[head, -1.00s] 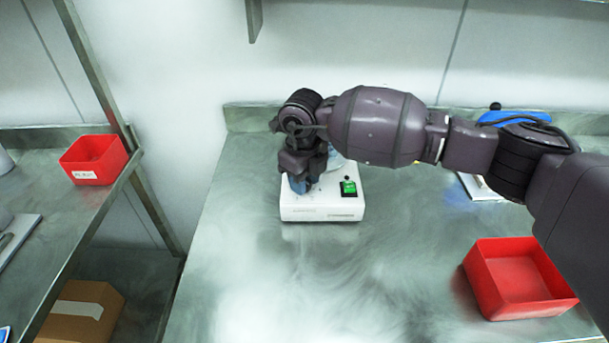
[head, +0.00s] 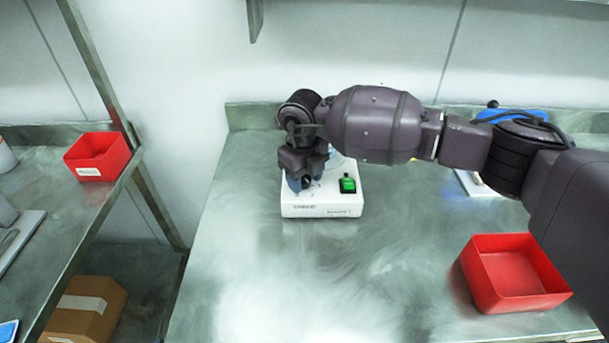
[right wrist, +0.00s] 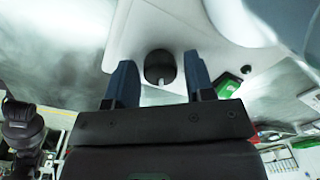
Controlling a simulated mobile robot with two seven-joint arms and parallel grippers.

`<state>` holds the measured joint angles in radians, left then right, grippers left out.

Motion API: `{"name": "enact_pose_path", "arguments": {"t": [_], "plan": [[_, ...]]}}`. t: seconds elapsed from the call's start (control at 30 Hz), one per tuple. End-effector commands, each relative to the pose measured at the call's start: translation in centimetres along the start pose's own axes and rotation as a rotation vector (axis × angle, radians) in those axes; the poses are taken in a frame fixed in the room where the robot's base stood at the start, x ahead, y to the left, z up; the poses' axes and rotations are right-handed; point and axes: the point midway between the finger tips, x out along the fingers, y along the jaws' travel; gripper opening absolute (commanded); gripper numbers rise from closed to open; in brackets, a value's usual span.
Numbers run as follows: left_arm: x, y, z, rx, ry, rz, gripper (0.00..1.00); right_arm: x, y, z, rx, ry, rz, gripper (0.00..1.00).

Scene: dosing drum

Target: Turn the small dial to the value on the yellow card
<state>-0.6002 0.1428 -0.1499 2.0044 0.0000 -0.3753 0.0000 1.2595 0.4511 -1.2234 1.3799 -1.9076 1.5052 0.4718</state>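A white device (head: 322,207) stands on the metal bench. A small black dial (right wrist: 160,67) with a pale mark on its edge shows in the right wrist view. My right gripper (right wrist: 158,82) is open, with its blue fingers on either side of the dial and a gap on both sides. In the head view the right gripper (head: 304,182) is low over the device's left front part and hides much of its top.
A green-lit switch (head: 347,184) sits to the right of the gripper on the device. A red bin (head: 514,273) stands at the front right, and another red bin (head: 97,157) stands on the left bench. The bench front (head: 330,280) is clear.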

Motion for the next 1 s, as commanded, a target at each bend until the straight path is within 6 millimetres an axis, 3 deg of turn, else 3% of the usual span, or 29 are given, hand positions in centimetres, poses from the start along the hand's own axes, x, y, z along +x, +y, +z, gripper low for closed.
{"name": "enact_pose_path", "arguments": {"t": [0.47, 0.73, 1.0], "plan": [[0.3, 0.0, -0.8, 0.002, 0.014, 0.002, 0.43, -1.0, 0.0, 0.1, 0.0, -0.003, -0.001, 0.59], [0.1, 0.0, -1.2, 0.002, 0.019, 0.001, 0.43, -5.6, -0.1, 0.1, -0.001, -0.005, -0.003, 0.59], [-0.3, -0.1, -0.1, -0.001, -0.001, -0.001, 0.43, -9.6, -0.1, 0.0, 0.0, -0.003, -0.002, 0.59]]}}
